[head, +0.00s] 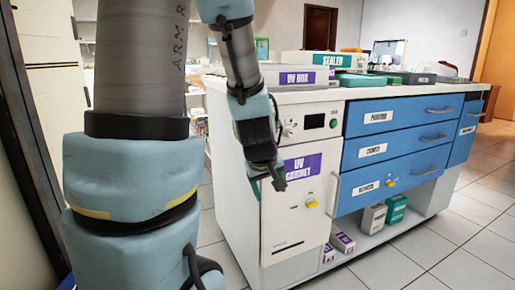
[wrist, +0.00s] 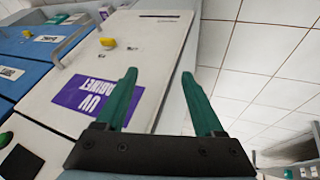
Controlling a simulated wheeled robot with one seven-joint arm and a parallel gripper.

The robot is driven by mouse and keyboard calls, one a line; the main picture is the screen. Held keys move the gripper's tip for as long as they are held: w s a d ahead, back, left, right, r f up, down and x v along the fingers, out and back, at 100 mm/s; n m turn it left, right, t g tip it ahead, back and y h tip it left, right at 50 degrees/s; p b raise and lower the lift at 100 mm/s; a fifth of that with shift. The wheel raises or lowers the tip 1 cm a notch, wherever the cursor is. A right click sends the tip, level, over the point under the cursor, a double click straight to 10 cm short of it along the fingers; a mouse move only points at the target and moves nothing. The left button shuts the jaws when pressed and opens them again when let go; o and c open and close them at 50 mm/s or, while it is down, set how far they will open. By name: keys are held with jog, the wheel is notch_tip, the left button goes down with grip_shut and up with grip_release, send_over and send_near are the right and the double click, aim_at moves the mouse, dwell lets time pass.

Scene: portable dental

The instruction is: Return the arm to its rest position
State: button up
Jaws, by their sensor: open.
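My arm stands at the left in the head view, and its forearm hangs down in front of the counter's near corner. My gripper (head: 267,185) points downward beside the white UV cabinet (head: 290,225). In the wrist view my gripper (wrist: 165,88) shows two green fingers spread apart with nothing between them. The UV cabinet door (wrist: 150,40) with its purple label lies behind the fingers in that view. I cannot tell whether the fingers touch the cabinet.
The counter (head: 330,93) carries a UV box (head: 295,77), a sealer (head: 325,60) and trays. Blue drawers (head: 400,122) with handles are right of the cabinet. Tiled floor (head: 440,250) is clear at the right.

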jog(key=s+a+m+g+y+p, duration=0.15)
jog(key=s+a+m+g, duration=0.25)
jog(key=s+a, duration=0.5)
notch_tip(320, 180, up, 31)
jog(key=p, duration=3)
jog(key=shift+w+a+p, duration=0.4)
jog(key=shift+a, duration=0.05)
